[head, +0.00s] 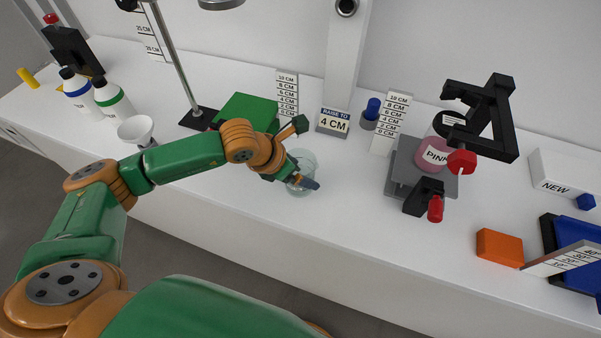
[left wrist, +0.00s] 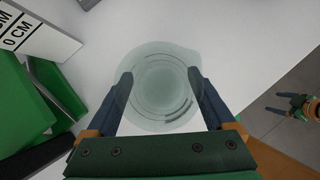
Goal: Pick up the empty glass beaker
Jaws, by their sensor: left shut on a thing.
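The empty glass beaker (head: 302,161) is clear, pale and round, near the front middle of the white bench in the head view. My left gripper (head: 306,154) is shut on the beaker, a finger on each side of it. In the left wrist view I look down into the beaker (left wrist: 160,85) from above, with nothing inside, and the left gripper's fingers touch opposite sides of its wall. I cannot tell whether its base is touching the bench.
A green block (head: 248,111) and a lamp stand are behind my left arm. A white funnel (head: 135,130) and bottles stand left. The bench between beaker and fixture is clear.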

